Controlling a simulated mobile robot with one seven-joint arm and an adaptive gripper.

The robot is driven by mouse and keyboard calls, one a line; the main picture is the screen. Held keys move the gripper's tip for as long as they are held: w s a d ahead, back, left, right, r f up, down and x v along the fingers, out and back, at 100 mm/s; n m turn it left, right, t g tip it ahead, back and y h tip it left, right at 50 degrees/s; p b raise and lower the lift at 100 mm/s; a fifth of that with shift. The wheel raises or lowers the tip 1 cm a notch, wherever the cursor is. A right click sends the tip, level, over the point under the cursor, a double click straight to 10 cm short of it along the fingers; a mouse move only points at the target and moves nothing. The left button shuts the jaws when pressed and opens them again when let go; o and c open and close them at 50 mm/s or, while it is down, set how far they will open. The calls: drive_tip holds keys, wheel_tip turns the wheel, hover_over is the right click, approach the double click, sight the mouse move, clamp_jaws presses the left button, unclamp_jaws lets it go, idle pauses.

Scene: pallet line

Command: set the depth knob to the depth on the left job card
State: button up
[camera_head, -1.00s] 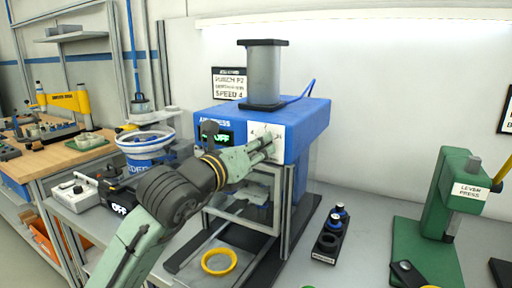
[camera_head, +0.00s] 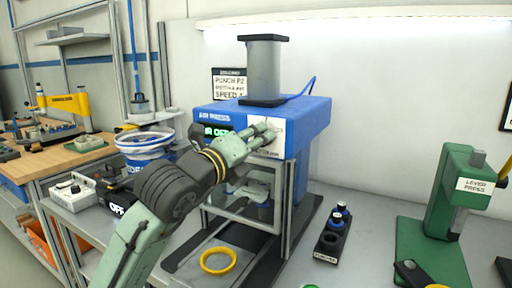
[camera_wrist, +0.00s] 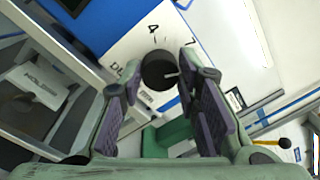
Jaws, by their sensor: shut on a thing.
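The depth knob (camera_wrist: 158,70) is a black round knob with a light pointer mark, on the white panel (camera_wrist: 135,45) of the blue air press (camera_head: 315,118). In the wrist view a "4" shows above it and part of a label reads like "D…". My gripper (camera_wrist: 160,72) has its fingers on both sides of the knob and is shut on it. In the head view my gripper (camera_head: 266,134) is at the panel and hides the knob. The left job card (camera_head: 229,84) hangs behind the press. It reads "PUNCH P2", a line too blurred to read, and "SPEED 4".
A green lever press (camera_head: 455,185) stands at the right, with another card (camera_head: 508,121) at the right edge. A black holder with blue-topped pieces (camera_head: 333,235) and a yellow ring (camera_head: 217,261) are near the press. A blue-and-white bowl feeder (camera_head: 145,142) is at the left.

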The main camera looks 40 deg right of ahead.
drive_tip(key=shift+s+f+n+t, duration=0.1)
drive_tip(key=shift+n+t, duration=0.25)
drive_tip(key=shift+n, duration=4.1)
drive_tip(key=shift+s+f+n+t, duration=0.1)
drive_tip(key=shift+n+t, duration=0.25)
drive_tip(key=shift+n, duration=4.4)
drive_tip(key=o, duration=1.2)
drive_tip(key=shift+c, duration=0.2)
drive_tip(key=shift+w, duration=0.1)
